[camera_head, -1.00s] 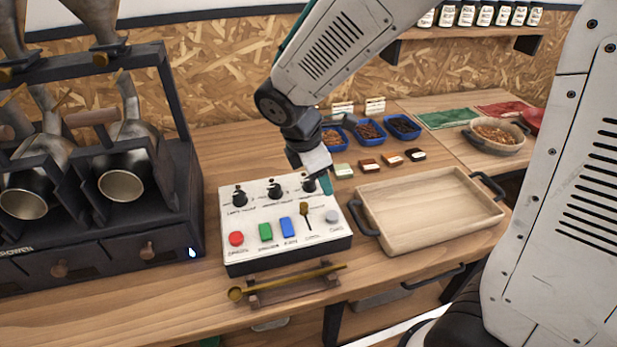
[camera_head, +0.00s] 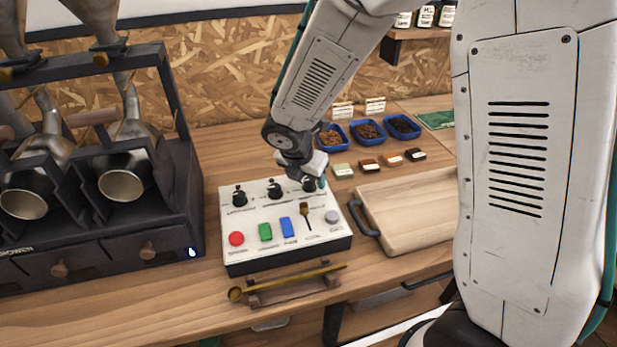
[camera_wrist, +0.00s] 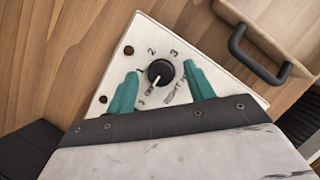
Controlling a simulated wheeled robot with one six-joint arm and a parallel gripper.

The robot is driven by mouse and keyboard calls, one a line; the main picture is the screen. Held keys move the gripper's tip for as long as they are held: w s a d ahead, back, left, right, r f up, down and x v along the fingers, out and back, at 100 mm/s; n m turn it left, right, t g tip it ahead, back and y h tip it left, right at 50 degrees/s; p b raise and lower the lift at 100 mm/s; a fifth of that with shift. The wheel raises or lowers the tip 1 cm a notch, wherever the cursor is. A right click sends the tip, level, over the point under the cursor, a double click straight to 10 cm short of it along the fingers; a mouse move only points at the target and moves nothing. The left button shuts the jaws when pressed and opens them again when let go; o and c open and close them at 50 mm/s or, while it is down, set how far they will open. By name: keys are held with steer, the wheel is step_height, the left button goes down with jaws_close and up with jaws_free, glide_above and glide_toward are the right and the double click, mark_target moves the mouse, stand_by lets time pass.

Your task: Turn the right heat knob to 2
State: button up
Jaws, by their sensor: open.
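The white control panel (camera_head: 262,222) stands on the wooden counter with three black knobs along its back row. The right heat knob (camera_wrist: 160,72) is black with a light pointer line. In the wrist view its dial shows 1, 2 and 3, and the words around it are partly hidden. The pointer appears to be toward the lower left, near OFF or 1; I cannot tell exactly. My gripper (camera_wrist: 160,88) is open, with one teal finger on each side of this knob and gaps between. In the head view my gripper (camera_head: 318,182) covers part of the knob.
Red (camera_head: 236,239), green (camera_head: 265,232) and blue (camera_head: 288,227) buttons, a brass lever (camera_head: 304,211) and a grey button (camera_head: 331,217) sit in front of the knobs. A wooden tray (camera_head: 405,212) stands close on the right, the dark roaster (camera_head: 180,190) on the left.

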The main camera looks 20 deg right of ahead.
steer(key=shift+f, duration=0.2)
steer(key=c, duration=1)
steer(key=shift+o, duration=0.2)
